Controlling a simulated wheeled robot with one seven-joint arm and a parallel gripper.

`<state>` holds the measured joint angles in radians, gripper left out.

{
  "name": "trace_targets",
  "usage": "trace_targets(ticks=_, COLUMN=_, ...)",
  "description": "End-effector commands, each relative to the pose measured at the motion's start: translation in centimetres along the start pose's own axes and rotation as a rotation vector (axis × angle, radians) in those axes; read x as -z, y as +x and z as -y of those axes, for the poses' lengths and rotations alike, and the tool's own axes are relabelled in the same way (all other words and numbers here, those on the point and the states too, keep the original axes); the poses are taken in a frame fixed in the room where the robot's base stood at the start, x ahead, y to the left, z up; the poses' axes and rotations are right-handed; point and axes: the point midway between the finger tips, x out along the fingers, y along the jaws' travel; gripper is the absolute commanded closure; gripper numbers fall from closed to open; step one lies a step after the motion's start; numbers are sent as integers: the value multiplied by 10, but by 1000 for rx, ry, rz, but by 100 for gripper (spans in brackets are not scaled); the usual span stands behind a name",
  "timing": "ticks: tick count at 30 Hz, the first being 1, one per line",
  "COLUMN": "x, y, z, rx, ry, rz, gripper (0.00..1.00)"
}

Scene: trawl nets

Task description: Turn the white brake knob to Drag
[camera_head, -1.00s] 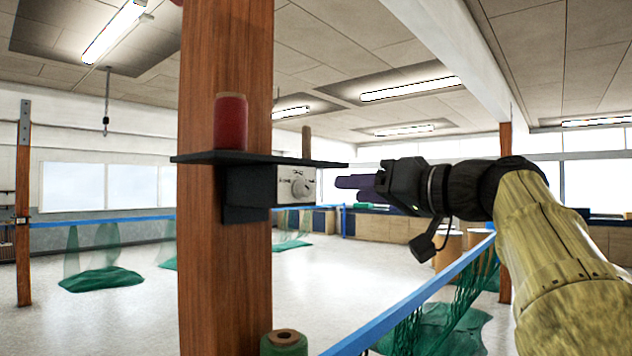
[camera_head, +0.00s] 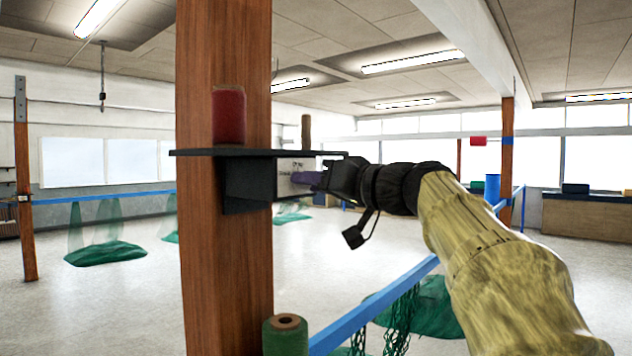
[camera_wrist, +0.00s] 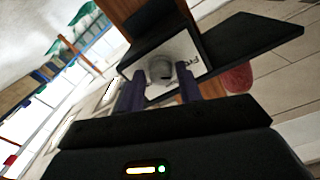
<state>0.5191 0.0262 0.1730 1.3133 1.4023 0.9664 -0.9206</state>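In the head view the panel (camera_head: 284,186) sits under a black shelf on the wooden post, and my fingers hide the knob. My gripper (camera_head: 302,180) is at the panel from the right. In the wrist view its two purple fingers (camera_wrist: 159,90) are apart, one on each side of the knob in the picture. I cannot tell whether they touch it. The knob's pointer setting is unclear.
The black shelf (camera_head: 200,153) juts out just above my gripper and carries a red spool (camera_head: 229,118) and a brown spool (camera_head: 306,132). The wooden post (camera_head: 224,270) stands left. A blue rail (camera_head: 375,303) with green net runs below my arm.

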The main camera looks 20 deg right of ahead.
Motion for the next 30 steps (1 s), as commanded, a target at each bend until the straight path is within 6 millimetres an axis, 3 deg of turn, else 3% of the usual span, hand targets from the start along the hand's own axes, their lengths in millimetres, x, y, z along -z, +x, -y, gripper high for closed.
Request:
trace_targets(ticks=1, x=0, y=0, z=0, rx=0, ry=0, rz=0, gripper=75)
trace_targets(ticks=5, x=0, y=0, z=0, rx=-1, ry=0, rz=0, gripper=98)
trace_targets(ticks=20, x=0, y=-1, z=-1, rx=-4, ry=81, rz=1, gripper=98)
trace_targets(ticks=30, x=-1, y=0, z=0, rx=-4, ry=319, rz=8, gripper=98)
